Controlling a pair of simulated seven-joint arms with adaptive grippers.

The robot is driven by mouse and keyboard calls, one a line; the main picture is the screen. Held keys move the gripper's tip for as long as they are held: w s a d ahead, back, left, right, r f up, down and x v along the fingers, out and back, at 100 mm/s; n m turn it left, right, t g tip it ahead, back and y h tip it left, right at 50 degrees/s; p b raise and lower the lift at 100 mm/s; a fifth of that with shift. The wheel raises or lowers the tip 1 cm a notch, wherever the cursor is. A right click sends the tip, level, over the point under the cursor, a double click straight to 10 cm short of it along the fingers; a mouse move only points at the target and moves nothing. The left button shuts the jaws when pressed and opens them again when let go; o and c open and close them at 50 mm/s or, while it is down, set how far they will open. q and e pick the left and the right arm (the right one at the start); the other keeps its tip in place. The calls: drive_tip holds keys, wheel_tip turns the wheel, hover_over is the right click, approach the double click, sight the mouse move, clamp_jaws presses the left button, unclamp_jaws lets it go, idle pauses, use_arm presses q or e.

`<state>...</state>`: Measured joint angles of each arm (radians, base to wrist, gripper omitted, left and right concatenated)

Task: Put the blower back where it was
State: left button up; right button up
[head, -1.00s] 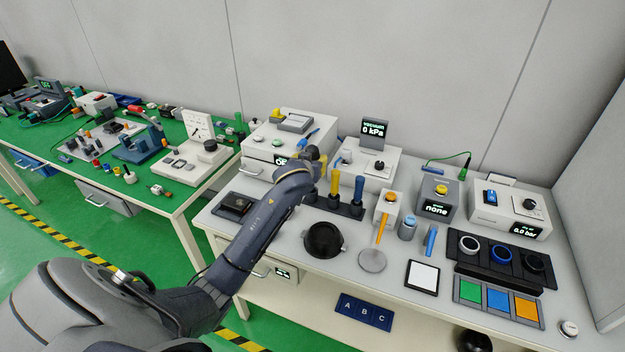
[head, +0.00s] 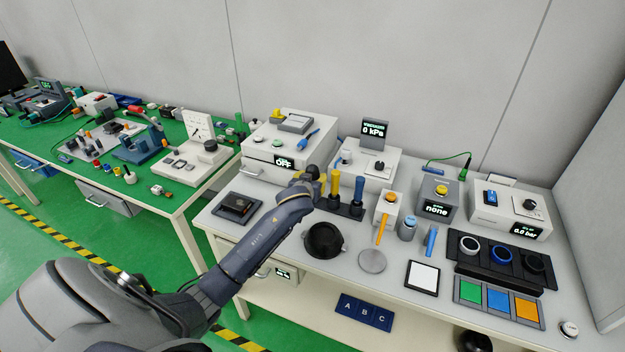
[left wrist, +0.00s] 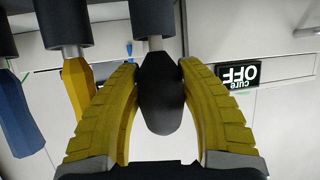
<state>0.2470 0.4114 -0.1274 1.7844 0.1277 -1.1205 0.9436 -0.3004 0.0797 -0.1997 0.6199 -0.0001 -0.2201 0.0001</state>
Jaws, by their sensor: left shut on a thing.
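My left gripper (head: 321,186) is shut on the blower (left wrist: 160,100), a black bulb with a short grey metal neck, seen between the yellow fingers in the left wrist view. The dark tool rack (head: 350,210) holds a yellow-handled tool (head: 334,184) and a blue-handled tool (head: 358,190), both upright. The gripper is at the rack's left end, beside the yellow handle. In the left wrist view, the blower's neck meets a dark collar in line with the others. I cannot tell how deep it sits. The gripper hides the blower in the head view. My right gripper is not in view.
The cure box (head: 272,160) reading OFF stands behind left, and the vacuum unit (head: 372,165) behind right. A black bowl (head: 324,240) and a grey disc (head: 372,260) lie in front of the rack. A dark tray (head: 237,207) is to the left.

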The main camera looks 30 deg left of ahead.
use_arm(q)
drive_tip(key=shift+f, duration=0.2)
drive_tip(key=o, duration=1.1)
drive_tip(key=shift+o, duration=0.2)
drive_tip(key=shift+r, duration=0.15)
drive_tip(key=shift+r, duration=0.1)
drive_tip(key=v, duration=1.2)
